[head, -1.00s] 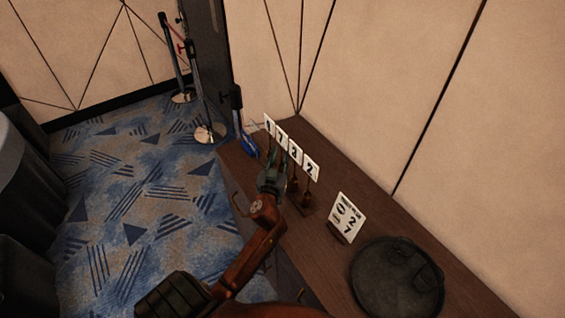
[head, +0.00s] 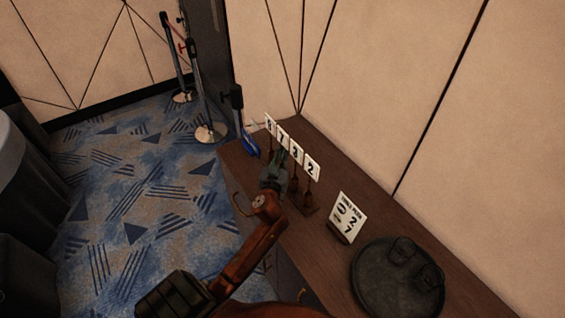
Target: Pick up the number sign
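A row of white number signs on short dark stands is on the far part of the brown cabinet top. The two nearest are the sign reading 2 (head: 312,168) and the sign reading 3 (head: 296,153). Behind them are the sign reading 7 (head: 283,138) and a farthest sign (head: 269,124) whose digit is hard to read. My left gripper (head: 280,161) is at the row's left side, close to the stands and overlapping some of them. Its fingers are small and dark, so I cannot tell whether they are open or touch a stand. My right gripper is out of view.
A larger white card sign (head: 346,217) stands on the cabinet (head: 340,165), nearer than the row. A round dark tray (head: 375,287) with dark items lies beside it. A blue object (head: 250,146) is at the cabinet's far end. The wall borders the cabinet's right side.

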